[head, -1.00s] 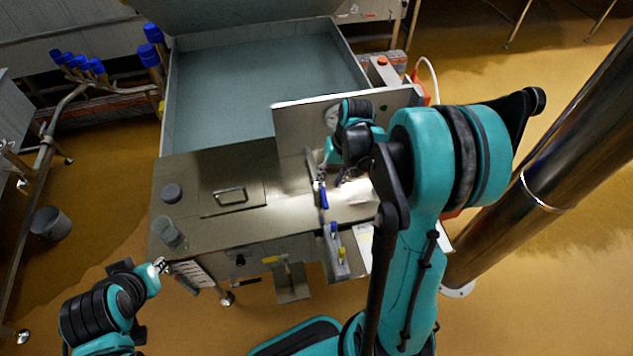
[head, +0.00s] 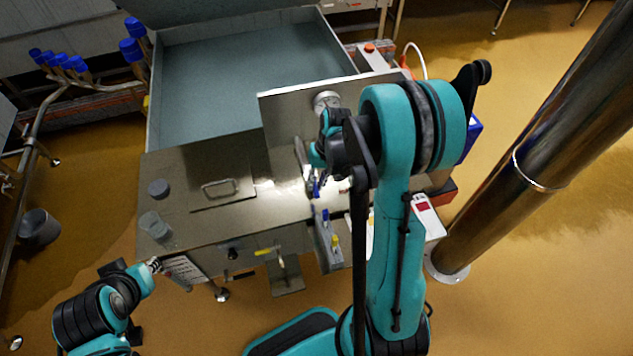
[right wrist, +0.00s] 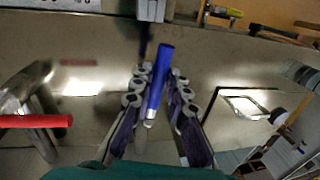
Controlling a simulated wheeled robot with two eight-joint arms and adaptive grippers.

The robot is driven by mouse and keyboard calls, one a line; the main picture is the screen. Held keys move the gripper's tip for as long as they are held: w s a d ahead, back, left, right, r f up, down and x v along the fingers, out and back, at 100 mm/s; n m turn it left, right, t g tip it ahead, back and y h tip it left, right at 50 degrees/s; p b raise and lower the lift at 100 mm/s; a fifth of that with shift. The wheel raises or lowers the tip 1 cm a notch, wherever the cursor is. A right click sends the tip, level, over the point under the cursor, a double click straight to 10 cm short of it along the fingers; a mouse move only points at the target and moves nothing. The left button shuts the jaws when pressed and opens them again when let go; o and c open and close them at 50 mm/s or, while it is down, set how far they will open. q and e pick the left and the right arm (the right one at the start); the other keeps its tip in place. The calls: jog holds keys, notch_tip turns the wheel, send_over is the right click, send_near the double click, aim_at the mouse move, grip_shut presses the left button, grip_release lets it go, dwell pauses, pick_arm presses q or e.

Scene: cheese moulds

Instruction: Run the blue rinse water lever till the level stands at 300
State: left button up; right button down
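The blue rinse water lever (head: 317,188) stands at the front of the steel worktop, below the upright steel panel (head: 284,125). In the right wrist view, the blue lever (right wrist: 158,80) lies between the two fingers of my right gripper (right wrist: 160,92). A gap shows on each side, so the gripper looks open around or above it; contact is not visible. My right gripper (head: 314,170) is partly hidden by its arm in the head view. My left gripper (head: 153,265) is low at the left, away from the lever; its fingers are too small to judge. No level reading is legible.
A red lever (right wrist: 36,121) is left of my gripper in the wrist view. A round gauge (head: 326,100) is on the panel. The large vat (head: 153,90) stands behind. A white device with a red display (head: 423,204) and a steel column (head: 525,165) are right.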

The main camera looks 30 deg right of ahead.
jog(key=shift+a, duration=0.1)
jog(key=w+a+m+h+b, duration=0.1)
jog(key=w+m, duration=0.3)
jog(key=m, duration=0.4)
jog(key=w+a+m+t+h+b, duration=0.1)
jog(key=w+a+m, duration=0.3)
jog(key=m, duration=0.5)
jog(key=shift+w+a+t+h+b, duration=0.2)
jog(key=shift+w+t+h+b, duration=0.15)
jog(key=shift+b, duration=0.25)
dwell(0.4)
jog(key=c, duration=1.5)
grip_release()
jog(key=shift+r, duration=0.1)
jog(key=v, duration=1.1)
jog(key=shift+r, duration=0.4)
